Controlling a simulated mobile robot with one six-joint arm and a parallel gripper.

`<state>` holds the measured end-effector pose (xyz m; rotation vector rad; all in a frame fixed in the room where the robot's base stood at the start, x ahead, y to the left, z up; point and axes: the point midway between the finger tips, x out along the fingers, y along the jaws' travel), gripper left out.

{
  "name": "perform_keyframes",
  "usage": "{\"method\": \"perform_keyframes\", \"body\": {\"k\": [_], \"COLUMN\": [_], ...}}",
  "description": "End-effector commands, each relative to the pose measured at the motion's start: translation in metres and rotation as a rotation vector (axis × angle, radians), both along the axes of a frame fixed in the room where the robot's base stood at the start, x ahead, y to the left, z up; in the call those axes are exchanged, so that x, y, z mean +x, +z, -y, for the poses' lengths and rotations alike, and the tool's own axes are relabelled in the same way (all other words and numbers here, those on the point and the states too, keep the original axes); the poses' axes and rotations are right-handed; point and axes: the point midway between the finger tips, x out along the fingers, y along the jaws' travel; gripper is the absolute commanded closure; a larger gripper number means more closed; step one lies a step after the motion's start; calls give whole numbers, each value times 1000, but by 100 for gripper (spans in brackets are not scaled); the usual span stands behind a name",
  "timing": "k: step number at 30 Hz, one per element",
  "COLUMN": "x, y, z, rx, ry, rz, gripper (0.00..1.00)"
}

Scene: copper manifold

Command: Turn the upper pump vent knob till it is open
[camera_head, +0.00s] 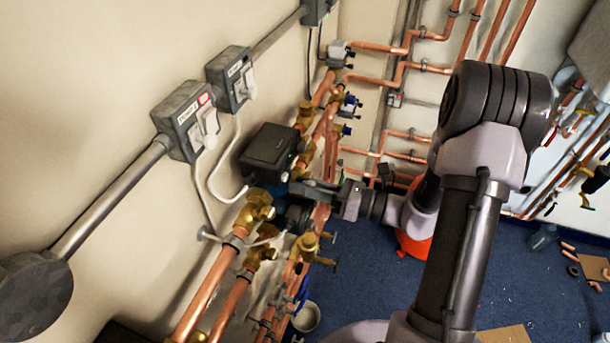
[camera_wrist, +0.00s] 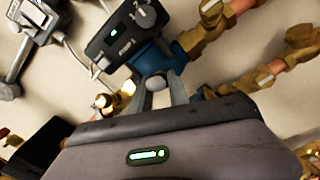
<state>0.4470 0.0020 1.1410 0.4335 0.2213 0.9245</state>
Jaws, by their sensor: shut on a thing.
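The upper pump (camera_head: 268,150) is a dark box on the copper pipes beside the wall. In the wrist view the pump (camera_wrist: 122,35) shows its black control box and blue body. A small grey knob (camera_wrist: 156,84) lies against the blue body, and it seems to be the vent knob. My gripper (camera_wrist: 163,82) reaches it from below in that view, its two fingers closed on the knob. In the head view my gripper (camera_head: 292,187) meets the pump's lower right side, and the knob is hidden there. I cannot tell how far the knob is turned.
A second dark pump (camera_head: 296,217) sits close below my gripper. Brass valves (camera_head: 256,207) and copper pipes (camera_head: 212,285) crowd around. Grey switch boxes (camera_head: 188,120) with white cables are on the wall. An orange-red object (camera_head: 413,244) stands on the blue floor (camera_head: 375,290), which has open room.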

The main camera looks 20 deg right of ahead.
Motion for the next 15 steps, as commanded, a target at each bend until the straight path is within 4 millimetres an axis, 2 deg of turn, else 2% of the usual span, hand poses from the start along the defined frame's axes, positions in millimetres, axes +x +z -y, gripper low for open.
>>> {"method": "perform_keyframes", "body": {"k": [1,15], "x": [-1,-1], "y": [4,4], "z": [0,0], "rx": [24,284], "ry": [0,0], "rz": [-35,-392], "gripper": [100,100]}}
